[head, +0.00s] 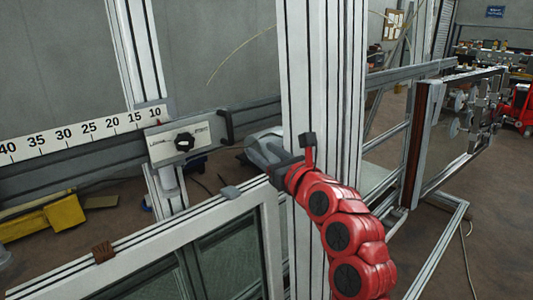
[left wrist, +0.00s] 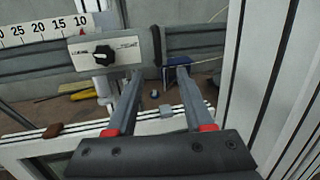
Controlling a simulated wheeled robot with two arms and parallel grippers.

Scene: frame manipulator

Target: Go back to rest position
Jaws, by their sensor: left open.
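My left gripper (head: 262,152), at the end of my red arm, is in front of the frame in the head view. In the left wrist view my left gripper (left wrist: 160,72) has its two grey fingers spread apart with nothing between them. The fingers point towards the grey rail, with the white block with a black knob (left wrist: 104,53) just left of them. That block also shows in the head view (head: 184,143), on the rail beside the number scale (head: 75,138). My right gripper is not in view.
A white upright post (head: 308,80) stands close by my arm. A white-framed window panel (head: 180,235) lies below the rail, with a brown clip (head: 103,252) on its top edge. Yellow items (head: 62,214) lie on the floor at left. A red machine (head: 520,108) stands far right.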

